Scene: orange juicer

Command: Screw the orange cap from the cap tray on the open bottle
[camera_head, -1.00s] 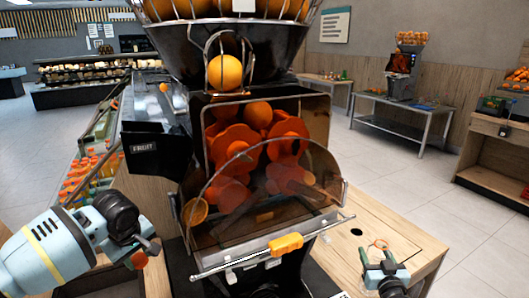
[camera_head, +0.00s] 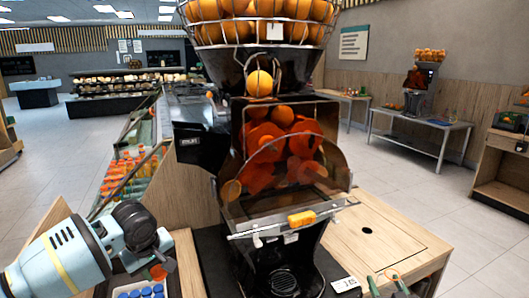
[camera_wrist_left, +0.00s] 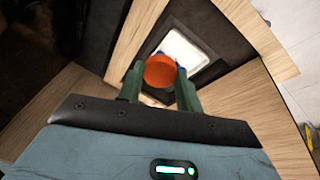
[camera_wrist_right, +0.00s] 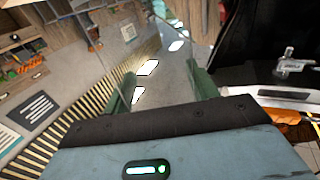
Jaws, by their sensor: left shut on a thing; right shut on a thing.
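My left gripper (camera_head: 162,258) is shut on the orange cap (camera_head: 158,272), above the cap tray. In the left wrist view the cap (camera_wrist_left: 160,70) sits between the two green fingertips. The cap tray (camera_head: 115,293) holds several blue caps and is partly cut off below; its pale inside (camera_wrist_left: 190,50) shows behind the cap in the left wrist view. My right gripper (camera_head: 392,285) is low at the right, by the wooden counter.
The large juicer (camera_head: 285,190) stands between my arms, with a lever and orange handle (camera_head: 302,218) across its front. A wooden counter (camera_head: 385,235) with a round hole lies to its right. Bottles (camera_head: 130,170) fill a display at the left. A small price card (camera_head: 346,284) stands at the juicer's base.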

